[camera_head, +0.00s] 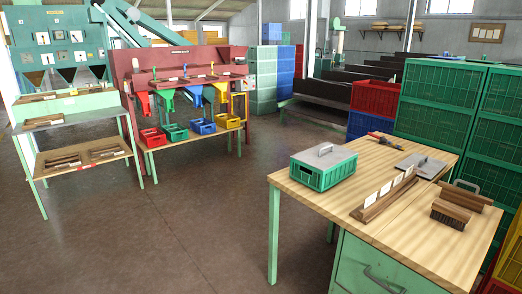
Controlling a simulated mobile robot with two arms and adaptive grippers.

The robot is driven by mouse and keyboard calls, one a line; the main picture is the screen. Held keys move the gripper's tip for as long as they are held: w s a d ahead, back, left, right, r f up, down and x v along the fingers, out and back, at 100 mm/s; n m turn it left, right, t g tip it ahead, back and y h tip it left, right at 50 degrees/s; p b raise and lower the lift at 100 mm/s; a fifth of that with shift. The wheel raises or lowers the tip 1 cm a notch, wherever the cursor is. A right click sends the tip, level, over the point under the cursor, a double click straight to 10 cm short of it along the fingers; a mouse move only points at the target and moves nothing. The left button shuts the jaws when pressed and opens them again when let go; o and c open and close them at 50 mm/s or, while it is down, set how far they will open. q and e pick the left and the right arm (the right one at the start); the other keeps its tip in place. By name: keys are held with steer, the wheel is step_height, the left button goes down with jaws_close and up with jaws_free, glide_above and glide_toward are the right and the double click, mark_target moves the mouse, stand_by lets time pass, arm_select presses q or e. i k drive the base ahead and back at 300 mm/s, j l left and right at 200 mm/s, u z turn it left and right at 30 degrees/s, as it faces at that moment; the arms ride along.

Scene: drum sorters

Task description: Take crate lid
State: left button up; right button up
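Neither of my grippers shows in the head view.
The workbench (440,251) also holds a wooden card rack (384,196), brushes (451,214) and a red-handled tool (382,139). Stacked green crates (440,98) stand behind it. A red sorter with small coloured bins (202,126) stands at left. Floor between is clear.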

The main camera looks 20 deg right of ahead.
mark_target(324, 156)
steer(key=i+j, duration=0.1)
steer(key=i, duration=1.15)
